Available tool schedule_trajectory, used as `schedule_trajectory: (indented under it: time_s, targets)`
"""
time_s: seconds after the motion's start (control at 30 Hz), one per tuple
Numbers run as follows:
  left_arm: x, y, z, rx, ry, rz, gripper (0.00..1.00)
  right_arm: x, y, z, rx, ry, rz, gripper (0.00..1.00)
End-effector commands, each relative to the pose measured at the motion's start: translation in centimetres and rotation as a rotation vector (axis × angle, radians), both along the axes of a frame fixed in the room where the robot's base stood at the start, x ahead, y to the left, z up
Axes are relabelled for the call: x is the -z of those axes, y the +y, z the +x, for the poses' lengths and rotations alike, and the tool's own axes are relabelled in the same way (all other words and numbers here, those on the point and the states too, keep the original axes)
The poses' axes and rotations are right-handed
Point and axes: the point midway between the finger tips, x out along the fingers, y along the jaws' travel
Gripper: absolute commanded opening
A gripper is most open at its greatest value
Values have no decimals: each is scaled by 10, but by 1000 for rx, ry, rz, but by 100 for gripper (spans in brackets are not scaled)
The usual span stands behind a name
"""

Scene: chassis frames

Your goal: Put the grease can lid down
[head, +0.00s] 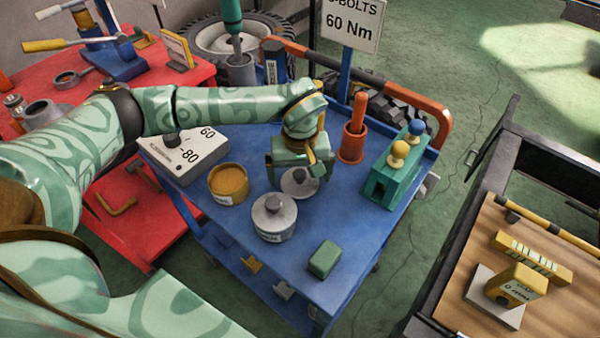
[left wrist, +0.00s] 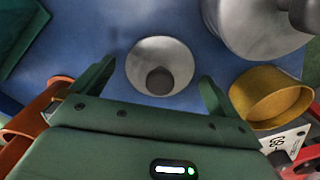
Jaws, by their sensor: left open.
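The grease can lid (head: 294,187) is a pale grey disc with a dark knob. It lies on the blue cart top; in the left wrist view the lid (left wrist: 145,60) shows whole, its knob toward the gripper. My left gripper (head: 303,172) is over the lid's far side and hides part of it in the head view. In the left wrist view my left gripper (left wrist: 157,75) is open, a finger to each side of the lid with gaps between. The open grease can (head: 228,192), yellow-brown and filled, stands to the left. My right gripper is out of view.
A grey lidded can (head: 274,230) stands close in front of the lid. An orange cup (head: 352,148) with a handle and a teal block (head: 385,185) with knobs stand right. A green block (head: 325,259) lies near the front. A grey box (head: 190,158) is left.

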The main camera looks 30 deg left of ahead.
Motion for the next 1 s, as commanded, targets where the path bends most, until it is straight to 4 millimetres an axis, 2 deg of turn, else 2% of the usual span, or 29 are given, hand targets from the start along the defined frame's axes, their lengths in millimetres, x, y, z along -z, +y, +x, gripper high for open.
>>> schedule_trajectory:
  time_s: [0.3,0.5,0.67,1.0]
  targets:
    - [-71,0,1,-1,-9,1,99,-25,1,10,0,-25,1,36]
    - [-108,0,1,-1,-6,0,99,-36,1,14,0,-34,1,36]
    - [-119,0,0,0,-2,-1,99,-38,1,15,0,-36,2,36]
    - [-120,0,0,0,-1,-1,99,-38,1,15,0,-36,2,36]
